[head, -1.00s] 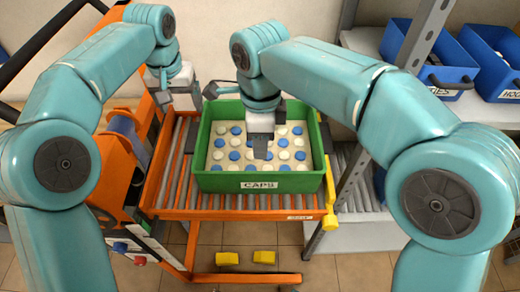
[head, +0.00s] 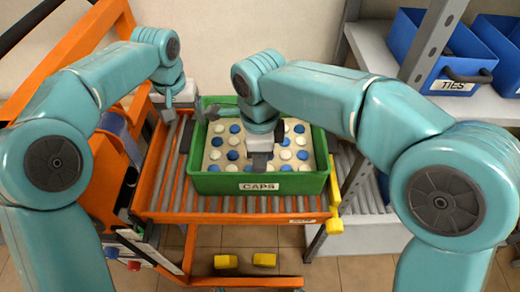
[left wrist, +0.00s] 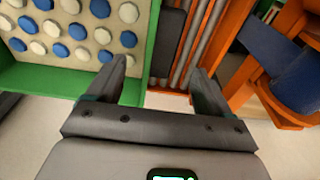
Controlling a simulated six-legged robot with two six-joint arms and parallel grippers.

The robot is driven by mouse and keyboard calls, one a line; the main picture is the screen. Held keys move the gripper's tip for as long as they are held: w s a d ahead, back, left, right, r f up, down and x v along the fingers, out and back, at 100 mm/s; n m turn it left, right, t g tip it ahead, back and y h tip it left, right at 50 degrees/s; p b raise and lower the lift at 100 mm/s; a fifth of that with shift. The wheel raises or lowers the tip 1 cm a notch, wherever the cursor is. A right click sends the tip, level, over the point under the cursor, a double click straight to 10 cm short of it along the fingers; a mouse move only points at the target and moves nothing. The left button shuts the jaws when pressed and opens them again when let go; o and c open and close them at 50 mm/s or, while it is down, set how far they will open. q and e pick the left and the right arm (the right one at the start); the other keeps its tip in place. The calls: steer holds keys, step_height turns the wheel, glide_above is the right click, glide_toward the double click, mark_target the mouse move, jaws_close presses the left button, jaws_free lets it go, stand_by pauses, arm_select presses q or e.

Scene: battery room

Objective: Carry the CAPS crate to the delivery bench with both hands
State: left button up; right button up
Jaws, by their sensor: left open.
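The green CAPS crate (head: 215,183) sits on the roller top of an orange cart, filled with white and blue caps. Its label faces me. My left gripper (head: 198,123) is open at the crate's left side, its fingers spread. In the left wrist view my left gripper (left wrist: 157,75) shows nothing clamped, with the crate's green wall (left wrist: 150,45) running between the fingers in the picture; I cannot tell their depth. My right gripper (head: 262,160) points down over the crate's interior; its jaws are not clear. I cannot pick out the delivery bench.
The orange cart (head: 160,205) has yellow parts at its front right corner and low down. A grey shelf stands at the right with a blue TIES bin (head: 440,65) and another blue bin (head: 505,50). A wall is behind. Tiled floor shows in front.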

arm_select(q)
steer(key=f, duration=0.7)
steer(key=w+f, duration=0.1)
steer(key=f, duration=0.2)
steer(key=shift+w+a+f, duration=0.1)
steer(key=shift+a+f, duration=0.05)
steer(key=shift+f, duration=0.15)
arm_select(e)
glide_above(259, 196)
step_height(259, 196, down, 11)
steer(key=shift+r, duration=0.15)
arm_select(q)
steer(key=shift+a+f, duration=0.1)
steer(key=shift+f, duration=0.25)
arm_select(e)
steer(key=shift+f, duration=0.3)
arm_select(q)
steer(key=shift+w+f, duration=0.2)
steer(key=shift+f, duration=0.1)
arm_select(e)
steer(key=shift+w+f, duration=0.2)
steer(key=shift+f, duration=0.1)
arm_select(q)
steer(key=shift+s, duration=0.1)
arm_select(e)
steer(key=shift+s, duration=0.1)
